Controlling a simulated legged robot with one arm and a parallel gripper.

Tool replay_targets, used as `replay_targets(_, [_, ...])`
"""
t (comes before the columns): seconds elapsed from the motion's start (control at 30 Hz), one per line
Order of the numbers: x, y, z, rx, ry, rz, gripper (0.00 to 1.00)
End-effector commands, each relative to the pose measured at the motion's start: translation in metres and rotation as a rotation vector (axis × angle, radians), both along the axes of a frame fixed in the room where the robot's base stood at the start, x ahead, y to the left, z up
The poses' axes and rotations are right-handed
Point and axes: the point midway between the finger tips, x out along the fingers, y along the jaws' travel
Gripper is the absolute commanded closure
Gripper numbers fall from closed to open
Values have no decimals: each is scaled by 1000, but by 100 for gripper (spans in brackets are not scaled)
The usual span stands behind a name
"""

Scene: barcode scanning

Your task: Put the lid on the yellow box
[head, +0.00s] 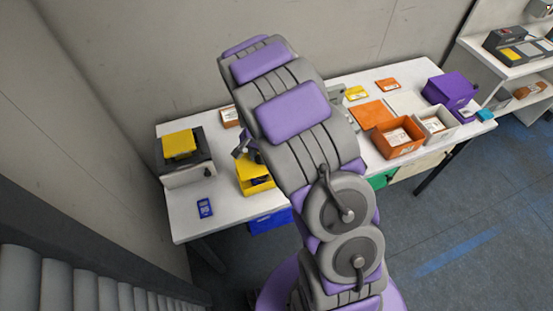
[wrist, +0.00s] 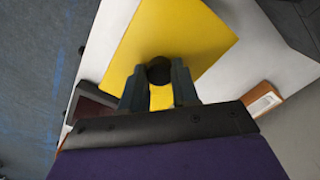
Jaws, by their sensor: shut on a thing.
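The yellow lid (wrist: 190,38) fills the upper middle of the wrist view as a flat yellow panel with a round black knob (wrist: 159,70). My gripper (wrist: 158,84) is shut on that knob, with a dark finger on each side of it. In the head view the yellow box (head: 253,186) stands on the white table, left of my arm, with a dark opening at its front. My gripper (head: 244,152) shows just above and behind it, partly hidden by my arm. I cannot tell whether the lid touches the box.
A dark machine with a yellow top (head: 180,146) and a blue handheld device (head: 205,208) are on the left of the white table (head: 188,218). Orange (head: 398,150), white (head: 440,134) and purple (head: 452,90) boxes stand at the right. A blue bin (head: 268,220) is below the front edge.

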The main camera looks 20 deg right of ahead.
Motion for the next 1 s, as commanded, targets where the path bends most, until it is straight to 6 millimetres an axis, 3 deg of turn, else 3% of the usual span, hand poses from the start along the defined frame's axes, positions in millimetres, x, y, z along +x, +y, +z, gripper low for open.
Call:
replay_targets(0.27, [2,5,-7,0,1,9,100])
replay_targets(1.0, [3,5,-62,1,1,7,100])
